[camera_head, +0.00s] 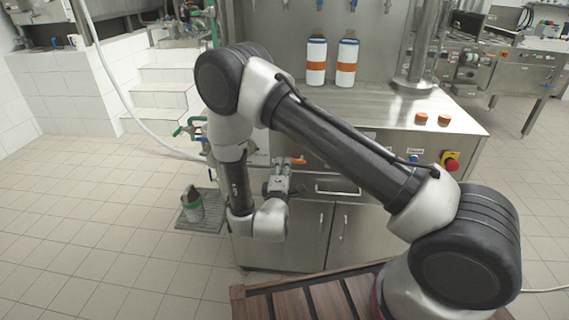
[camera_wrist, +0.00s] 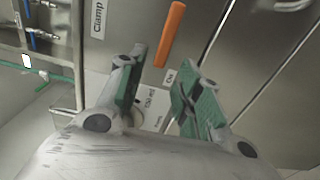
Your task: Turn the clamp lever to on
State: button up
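The clamp lever (camera_wrist: 170,35) is an orange bar on the steel cabinet front, beside a white label reading "Clamp" (camera_wrist: 98,18). In the wrist view it stands nearly upright, tilted to the right at its top. It also shows as a small orange bar (camera_head: 298,161) in the head view. My gripper (camera_wrist: 161,64) is open and empty, its green-padded fingers apart. The lever is just beyond the fingertips, not between them. In the head view my gripper (camera_head: 279,181) is close to the cabinet front, just below and left of the lever.
A drawer handle (camera_head: 337,188) is just right of my gripper. The counter (camera_head: 385,110) above holds two bottles (camera_head: 316,60) and orange buttons (camera_head: 421,117); a red emergency button (camera_head: 452,164) is on the front. Green-handled pipes (camera_head: 188,128) are at the left. The tiled floor at left is mostly clear.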

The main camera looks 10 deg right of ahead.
jog(key=v, duration=0.7)
